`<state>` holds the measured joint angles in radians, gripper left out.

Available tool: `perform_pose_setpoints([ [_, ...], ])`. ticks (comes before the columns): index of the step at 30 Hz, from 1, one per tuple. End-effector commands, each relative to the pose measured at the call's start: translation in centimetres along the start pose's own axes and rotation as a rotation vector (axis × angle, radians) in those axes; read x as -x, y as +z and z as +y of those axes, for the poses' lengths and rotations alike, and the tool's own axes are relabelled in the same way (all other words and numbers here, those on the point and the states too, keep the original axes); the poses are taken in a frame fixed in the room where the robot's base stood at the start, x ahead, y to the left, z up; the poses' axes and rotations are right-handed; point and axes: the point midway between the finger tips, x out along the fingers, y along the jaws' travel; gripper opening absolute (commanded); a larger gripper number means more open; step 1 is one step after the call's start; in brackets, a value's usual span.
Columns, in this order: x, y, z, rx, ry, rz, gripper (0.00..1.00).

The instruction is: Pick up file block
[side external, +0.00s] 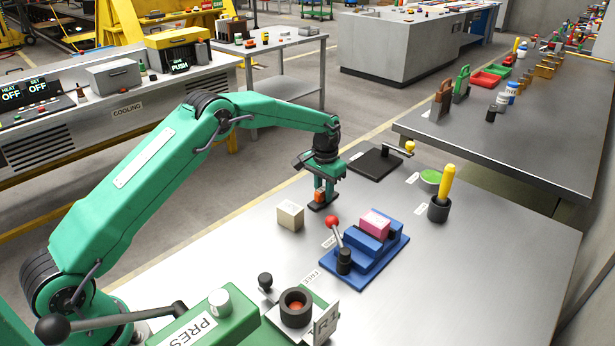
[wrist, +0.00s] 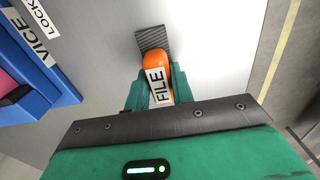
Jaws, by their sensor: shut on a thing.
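The file block is orange with a white FILE label and a dark ridged base. In the wrist view the file block (wrist: 155,66) sits between the two green fingers of my gripper (wrist: 152,90), which is shut on it. In the side view my gripper (side external: 325,190) points down at the table, with the orange file block (side external: 319,197) between its fingers and the dark base below. I cannot tell whether the base touches the table. The fingers hide the block's sides.
A blue vice (side external: 365,258) with a pink block (side external: 375,222) and a red-knobbed lever stands to the right. A beige cube (side external: 290,215) is close by on the left. A black plate with a crank (side external: 375,163) lies behind. The table's (side external: 470,280) front right is clear.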

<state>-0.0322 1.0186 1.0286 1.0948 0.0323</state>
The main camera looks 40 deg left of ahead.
Motion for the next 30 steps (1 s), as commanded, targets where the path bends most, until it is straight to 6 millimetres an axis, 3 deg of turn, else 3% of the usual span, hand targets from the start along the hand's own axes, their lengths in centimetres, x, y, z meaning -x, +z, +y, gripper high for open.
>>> perform_pose_setpoints([
  [12, 4.3, 0.0, 0.2, -0.001, 0.000, 0.004, 0.00],
  [30, 9.8, 4.7, 8.6, -0.002, 0.000, 0.003, 0.00],
])
